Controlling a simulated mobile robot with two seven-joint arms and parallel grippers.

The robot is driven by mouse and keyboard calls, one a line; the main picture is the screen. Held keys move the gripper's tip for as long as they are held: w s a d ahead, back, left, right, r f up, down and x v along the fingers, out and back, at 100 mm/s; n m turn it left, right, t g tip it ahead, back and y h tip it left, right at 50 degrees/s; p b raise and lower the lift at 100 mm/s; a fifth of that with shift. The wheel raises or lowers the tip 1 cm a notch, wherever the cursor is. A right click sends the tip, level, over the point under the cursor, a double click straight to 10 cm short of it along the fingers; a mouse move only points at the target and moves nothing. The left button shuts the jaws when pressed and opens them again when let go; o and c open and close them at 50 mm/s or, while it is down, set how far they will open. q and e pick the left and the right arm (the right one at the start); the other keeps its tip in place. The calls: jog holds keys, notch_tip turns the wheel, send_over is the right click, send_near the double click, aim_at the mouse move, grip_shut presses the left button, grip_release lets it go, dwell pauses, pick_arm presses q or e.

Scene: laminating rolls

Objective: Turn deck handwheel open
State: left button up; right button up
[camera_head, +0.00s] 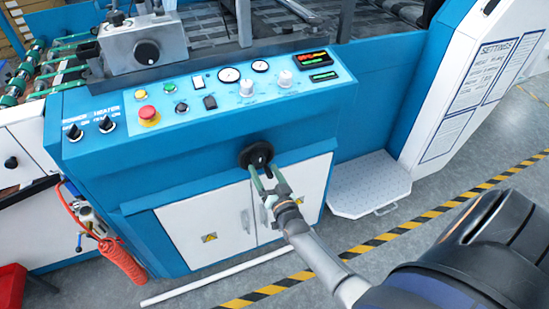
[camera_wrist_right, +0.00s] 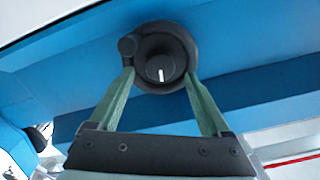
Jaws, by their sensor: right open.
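The deck handwheel (camera_head: 257,155) is a black round wheel on the blue front of the machine, below the control panel. In the right wrist view the handwheel (camera_wrist_right: 164,58) shows a central hub with a white mark and a small knob at its upper left. My right gripper (camera_head: 262,174) is at the handwheel. Its two green fingers (camera_wrist_right: 160,82) are spread, one tip near the lower left by the knob and one at the lower right of the rim. Whether the tips touch the wheel I cannot tell. My left gripper is not in view.
The control panel (camera_head: 215,105) above carries a red emergency button (camera_head: 148,115), gauges and knobs. White cabinet doors (camera_head: 205,228) lie below. A coiled red hose (camera_head: 120,258) hangs at left. A white step (camera_head: 368,185) stands at right on the floor.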

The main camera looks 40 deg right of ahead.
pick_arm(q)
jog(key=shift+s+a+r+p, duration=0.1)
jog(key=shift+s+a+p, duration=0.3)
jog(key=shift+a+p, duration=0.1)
pick_arm(e)
jog(key=v, duration=1)
jog(key=shift+s, duration=0.15)
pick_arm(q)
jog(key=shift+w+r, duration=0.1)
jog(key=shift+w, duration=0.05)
pick_arm(e)
jog(key=s+a+n+g+y+p, duration=0.6)
jog(key=s+a+n, duration=0.3)
jog(key=s+a, duration=0.4)
jog(key=shift+s+a+r+g+y+p, duration=0.4)
jog(key=shift+s+g+p, duration=0.25)
jog(key=shift+g, duration=0.25)
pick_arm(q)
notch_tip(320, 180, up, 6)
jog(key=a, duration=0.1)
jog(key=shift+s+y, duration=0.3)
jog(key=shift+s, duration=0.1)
pick_arm(e)
jog(key=shift+s+f, duration=0.1)
